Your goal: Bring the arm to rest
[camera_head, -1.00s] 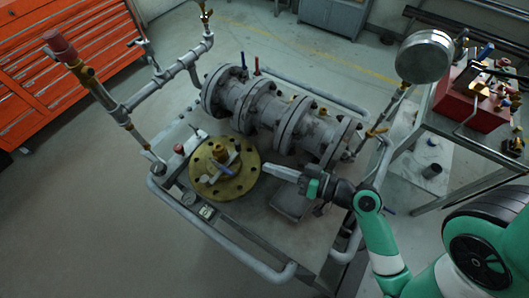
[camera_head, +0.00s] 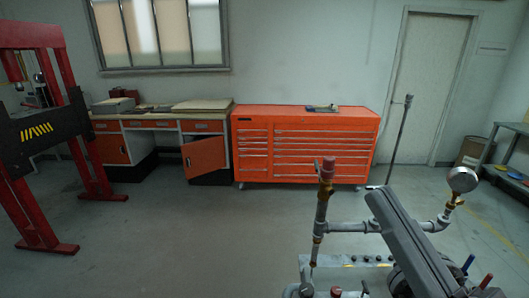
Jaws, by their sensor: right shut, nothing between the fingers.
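My right gripper (camera_head: 384,204) shows at the lower right of the head view, large and close to the camera. Its grey fingers lie together, shut and empty, and point up and left. It overlaps part of the pipe rig (camera_head: 345,228) in the picture; I see no contact. The rig has a red-brown cap (camera_head: 328,167) on an upright pipe and a round gauge (camera_head: 463,179) on its right. The lower rig is cut off by the bottom edge, and the brass flange is not in view. My left gripper is not in view.
An orange tool cabinet (camera_head: 305,145) stands against the back wall, beside a workbench (camera_head: 160,125) with an open orange door. A red press frame (camera_head: 75,110) stands at the left. The grey floor (camera_head: 170,240) at left is clear.

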